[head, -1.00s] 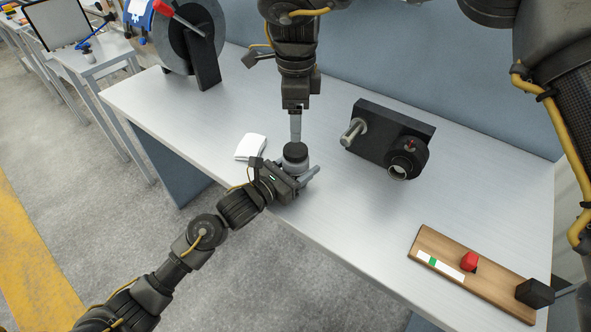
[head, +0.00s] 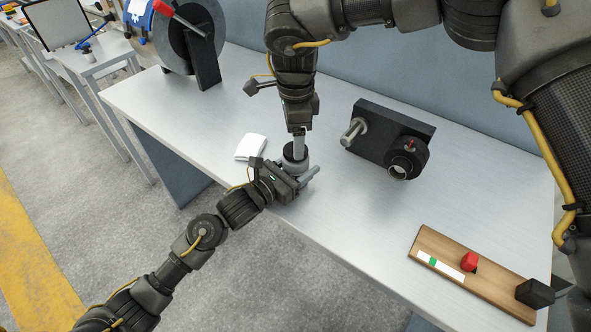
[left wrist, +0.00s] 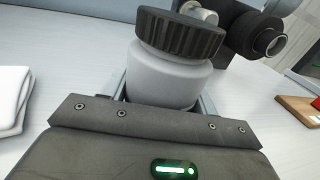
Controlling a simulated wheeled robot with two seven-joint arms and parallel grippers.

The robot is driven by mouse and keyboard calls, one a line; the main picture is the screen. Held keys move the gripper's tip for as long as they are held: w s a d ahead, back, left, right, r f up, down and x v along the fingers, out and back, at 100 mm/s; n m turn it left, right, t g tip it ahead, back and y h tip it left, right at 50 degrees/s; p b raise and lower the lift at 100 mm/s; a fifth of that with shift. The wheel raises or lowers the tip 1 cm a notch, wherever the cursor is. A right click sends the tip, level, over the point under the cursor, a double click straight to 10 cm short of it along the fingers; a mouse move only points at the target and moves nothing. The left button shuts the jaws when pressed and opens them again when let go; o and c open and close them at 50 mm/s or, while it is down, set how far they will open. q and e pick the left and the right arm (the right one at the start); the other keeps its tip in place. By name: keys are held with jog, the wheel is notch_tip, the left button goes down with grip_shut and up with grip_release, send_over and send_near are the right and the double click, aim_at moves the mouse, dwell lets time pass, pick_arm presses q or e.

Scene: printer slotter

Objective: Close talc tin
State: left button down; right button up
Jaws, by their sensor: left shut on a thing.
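The talc tin (head: 296,167) has a grey body and a dark ribbed cap (head: 291,153), and stands upright near the table's front edge. My left gripper (head: 298,180) is shut around the tin's body. In the left wrist view the tin (left wrist: 168,78) sits between the fingers, with the black cap (left wrist: 180,35) on top of it. My right gripper (head: 299,146) points down from above, and a grey finger overlaps the cap in the head view. I cannot tell whether it touches the cap or how far its fingers are apart.
A white folded cloth (head: 250,147) lies left of the tin. A black fixture with a peg and ring (head: 380,140) stands to the right. A wooden board (head: 480,283) with a red knob lies at the front right. The table (head: 350,210) is bare between them.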

aim_at(296, 167)
jog(key=shift+f, duration=1.45)
